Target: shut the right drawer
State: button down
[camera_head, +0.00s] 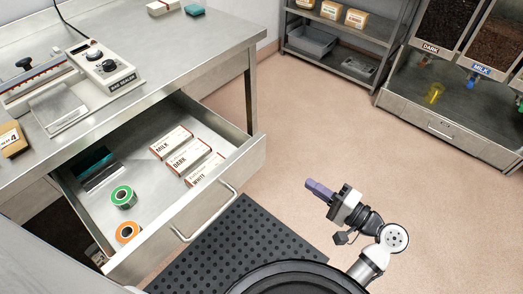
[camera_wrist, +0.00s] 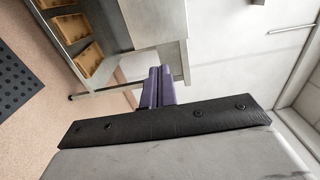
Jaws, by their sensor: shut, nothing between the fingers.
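The drawer (camera_head: 218,205) under the steel bench stands open in the head view, with a bar handle (camera_head: 207,213) on its front. It holds several cartons marked milk, dark and white (camera_head: 188,160), a green tape roll (camera_head: 123,196), an orange tape roll (camera_head: 127,232) and a dark flat item (camera_head: 97,168). My gripper (camera_head: 318,189) is right of the drawer front, apart from it, with its purple fingers pointing left. In the wrist view the fingers (camera_wrist: 158,86) lie together with nothing between them. The drawer is not clearly seen in the wrist view.
The bench top (camera_head: 170,60) carries a bag sealer (camera_head: 105,65). A black perforated mat (camera_head: 225,250) lies on the floor below the drawer. A shelf rack (camera_head: 345,45) and a dispenser cabinet (camera_head: 445,125) stand at the back right. Floor between is clear.

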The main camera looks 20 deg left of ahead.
aim_at(191, 104)
jog(key=p+x, duration=0.4)
jog(key=x, duration=1)
jog(key=b+x, duration=0.3)
jog(key=x, duration=1.3)
jog(key=b+x, duration=0.3)
jog(key=x, duration=1.4)
jog(key=shift+a+f, duration=0.25)
jog(key=shift+w+r, duration=0.1)
jog(key=shift+r, duration=0.25)
jog(key=shift+a, duration=0.1)
